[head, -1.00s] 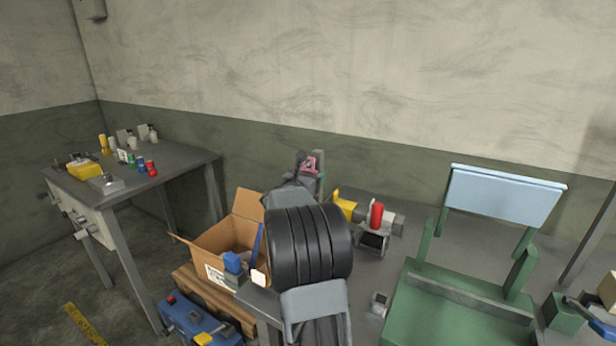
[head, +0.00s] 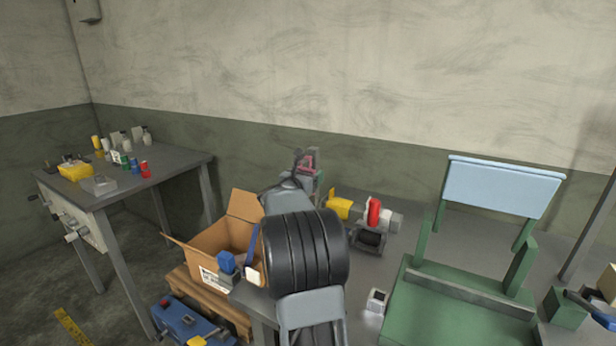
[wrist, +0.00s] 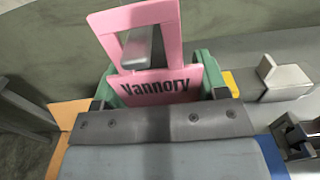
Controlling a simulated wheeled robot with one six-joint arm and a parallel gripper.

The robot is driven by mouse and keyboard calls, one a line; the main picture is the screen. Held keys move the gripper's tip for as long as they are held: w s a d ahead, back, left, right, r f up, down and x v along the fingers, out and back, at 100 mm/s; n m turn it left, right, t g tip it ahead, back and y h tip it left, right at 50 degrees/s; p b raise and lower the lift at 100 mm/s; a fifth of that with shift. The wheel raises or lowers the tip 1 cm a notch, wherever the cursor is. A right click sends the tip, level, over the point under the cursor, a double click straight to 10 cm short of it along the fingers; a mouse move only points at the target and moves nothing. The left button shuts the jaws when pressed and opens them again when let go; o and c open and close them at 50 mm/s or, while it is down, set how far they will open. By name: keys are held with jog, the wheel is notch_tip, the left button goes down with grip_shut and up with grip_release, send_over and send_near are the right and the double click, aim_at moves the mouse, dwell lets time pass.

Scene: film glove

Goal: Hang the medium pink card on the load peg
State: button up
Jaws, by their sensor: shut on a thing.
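A pink card (wrist: 160,86) with a rectangular window in its upper part and the word "Vannory" faces the wrist camera. My gripper (wrist: 165,118) is shut on its lower part, and the card stands roughly upright. A grey peg (wrist: 140,50) shows in the card's window; I cannot tell how far it reaches through. Green parts (wrist: 112,88) of a stand show behind the card on both sides. In the head view the card (head: 309,159) is a small pink patch beyond my arm, which hides most of my gripper and the peg.
A yellow, red and grey device (head: 374,212) stands right of my arm on the grey table (head: 345,270). A green frame with a pale blue panel (head: 503,187) stands further right. An open cardboard box (head: 215,255) is left, and a side table (head: 150,170) stands further left.

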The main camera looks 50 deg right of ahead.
jog(key=o, duration=1)
jog(key=shift+c, duration=0.2)
jog(key=shift+a, duration=0.1)
